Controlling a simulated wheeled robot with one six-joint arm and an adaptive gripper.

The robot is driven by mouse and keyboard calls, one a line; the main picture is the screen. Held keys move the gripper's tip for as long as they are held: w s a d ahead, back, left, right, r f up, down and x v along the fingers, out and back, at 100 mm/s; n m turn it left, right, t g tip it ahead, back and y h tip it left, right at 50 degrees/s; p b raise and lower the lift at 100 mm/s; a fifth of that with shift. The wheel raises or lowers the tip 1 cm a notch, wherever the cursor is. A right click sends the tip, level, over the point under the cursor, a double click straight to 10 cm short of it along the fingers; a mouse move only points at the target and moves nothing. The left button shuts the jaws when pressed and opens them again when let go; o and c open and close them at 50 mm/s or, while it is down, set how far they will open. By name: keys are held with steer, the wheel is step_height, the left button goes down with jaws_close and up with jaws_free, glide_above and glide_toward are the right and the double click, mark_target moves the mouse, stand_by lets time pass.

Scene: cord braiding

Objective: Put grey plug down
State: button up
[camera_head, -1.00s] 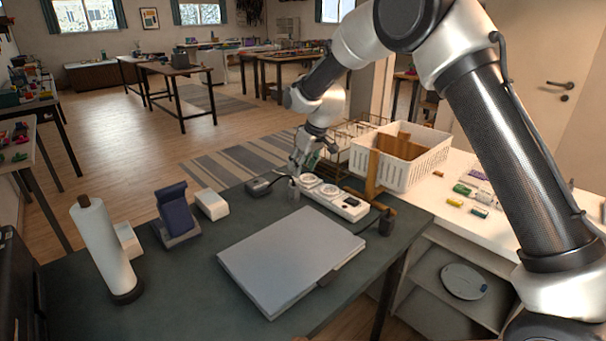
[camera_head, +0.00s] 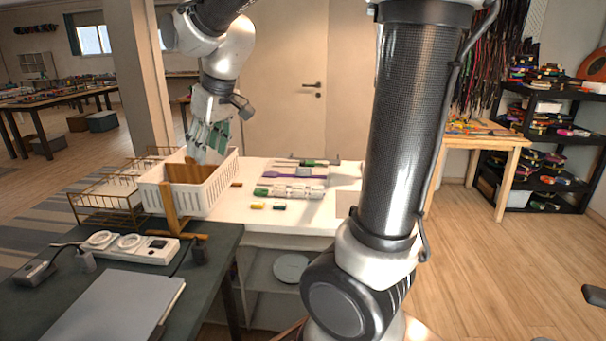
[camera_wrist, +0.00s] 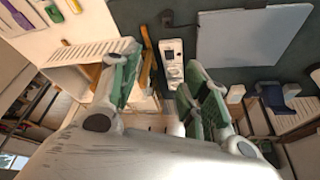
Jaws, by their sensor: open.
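My gripper (camera_head: 207,158) is open and empty. It is raised over the white basket, to the right of and above the plug, well apart from it. In the wrist view my gripper (camera_wrist: 163,72) shows its green fingers spread apart, with the power strip (camera_wrist: 172,65) beyond them. I cannot make out the grey plug in the wrist view.
A white basket (camera_head: 206,197) and a wire rack (camera_head: 108,202) stand behind the strip, with a wooden stand (camera_head: 168,208) in front. A black plug (camera_head: 198,252) stands right of the strip. A grey flat panel (camera_head: 120,305) covers the table's front. A dark box (camera_head: 35,272) lies left.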

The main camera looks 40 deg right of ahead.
steer(key=s+d+f+m, duration=0.1)
steer(key=s+d, duration=0.4)
steer(key=s, duration=0.5)
steer(key=s+d+f+m+h, duration=0.1)
steer(key=s+d, duration=0.4)
steer(key=s, duration=0.6)
steer(key=shift+s+d+f+m+h, duration=0.2)
steer(key=shift+f+m+h, duration=0.1)
steer(key=shift+m, duration=0.6)
steer(key=shift+r, duration=0.1)
